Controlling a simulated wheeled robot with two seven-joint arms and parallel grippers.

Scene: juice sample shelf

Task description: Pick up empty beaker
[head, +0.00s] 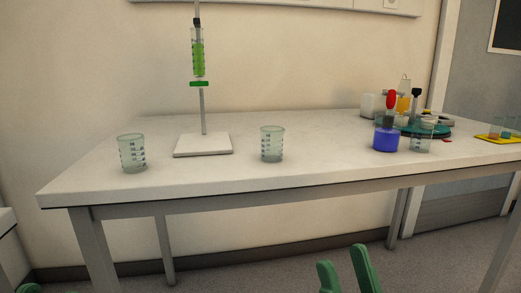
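One clear beaker with dark markings (132,154) stands upright near the left end of the white table and looks empty. A second similar beaker (272,144) stands upright near the table's middle, right of a stand base, and also looks empty. A third clear beaker (422,137) stands farther right, next to a blue container. My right gripper (342,272) shows two green fingers apart at the bottom edge, below and in front of the table, with nothing between them. Only a sliver of green, probably my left gripper (45,291), shows at the bottom left corner.
The white table (330,163) has clear room along its front. A stand with a white base (203,145) holds a green-filled tube (198,58). A blue container (386,139), a teal round tray (440,131) and a yellow tray (495,139) are at the right.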

